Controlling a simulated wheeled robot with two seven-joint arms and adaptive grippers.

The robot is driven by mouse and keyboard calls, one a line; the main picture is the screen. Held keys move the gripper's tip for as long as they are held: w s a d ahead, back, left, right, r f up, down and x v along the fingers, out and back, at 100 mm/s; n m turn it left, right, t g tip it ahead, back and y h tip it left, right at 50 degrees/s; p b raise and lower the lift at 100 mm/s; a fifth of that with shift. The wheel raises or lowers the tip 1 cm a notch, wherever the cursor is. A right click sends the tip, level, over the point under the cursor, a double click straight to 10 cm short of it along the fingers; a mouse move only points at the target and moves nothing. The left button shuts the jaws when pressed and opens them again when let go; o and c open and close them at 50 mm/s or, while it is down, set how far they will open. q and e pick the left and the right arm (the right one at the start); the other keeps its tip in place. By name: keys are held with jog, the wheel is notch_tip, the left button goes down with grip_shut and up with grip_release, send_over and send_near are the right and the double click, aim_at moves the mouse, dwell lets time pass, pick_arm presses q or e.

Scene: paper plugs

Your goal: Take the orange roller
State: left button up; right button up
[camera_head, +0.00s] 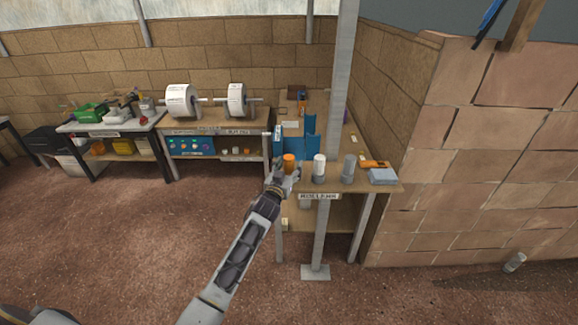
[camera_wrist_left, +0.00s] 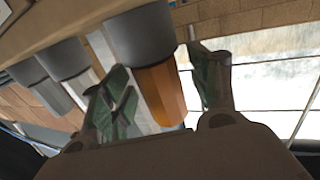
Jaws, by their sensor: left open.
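The orange roller (camera_head: 289,159) stands near the left front corner of the rollers table (camera_head: 385,187). In the left wrist view the orange roller (camera_wrist_left: 162,92) has a grey holder (camera_wrist_left: 140,36) at one end, and the picture looks upside down. My left gripper (camera_head: 281,173) is at the table's front edge, close to the orange roller. In its wrist view the fingers (camera_wrist_left: 163,88) are open, with the orange roller showing between them. I cannot tell whether either finger touches it. My right gripper is not in view.
A white roller (camera_head: 319,164) and a grey one (camera_head: 348,163) stand right of the orange roller. An orange tool (camera_head: 373,164) and a pale block (camera_head: 382,177) lie further right. A metal post (camera_head: 340,90) rises by the table. A small cylinder (camera_head: 515,262) lies on the floor.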

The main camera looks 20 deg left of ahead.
pick_arm(q)
jog(key=shift+w, duration=0.15)
dwell(0.3)
jog(key=c, duration=1.2)
jog(key=shift+r, duration=0.1)
jog(key=shift+r, duration=4.95)
